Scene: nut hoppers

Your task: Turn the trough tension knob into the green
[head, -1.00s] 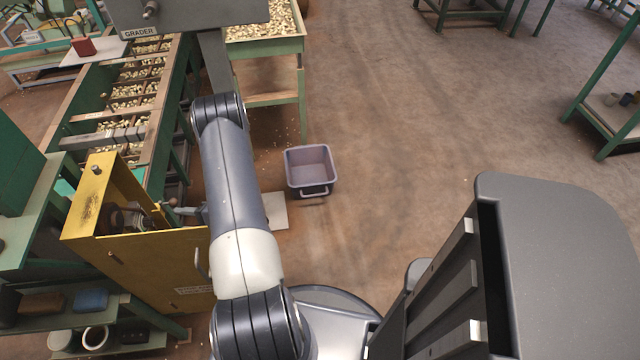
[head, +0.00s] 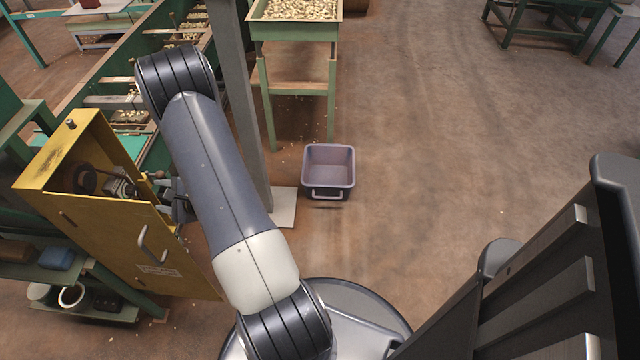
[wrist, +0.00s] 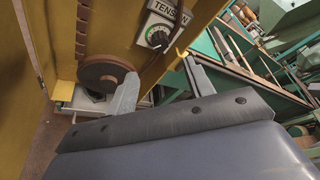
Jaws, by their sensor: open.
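The tension knob (wrist: 158,37) is a small dark knob on a pale dial plate marked "TENSION" inside the yellow cabinet (head: 120,225). A green mark shows on its dial; I cannot tell exactly where the knob points. My gripper (wrist: 160,75) shows in the wrist view with its two grey fingers apart and nothing between them. The knob lies beyond the fingertips, between them in the picture, and apart from them. In the head view my gripper is mostly hidden behind my arm at the cabinet's opening, and the knob cannot be seen.
A brown wheel (wrist: 105,73) sits left of the dial, close to my left finger. The cabinet's yellow door with a handle (head: 150,243) stands near my arm. A grey bin (head: 329,170) is on the floor beside a grey post (head: 240,100). Open floor lies to the right.

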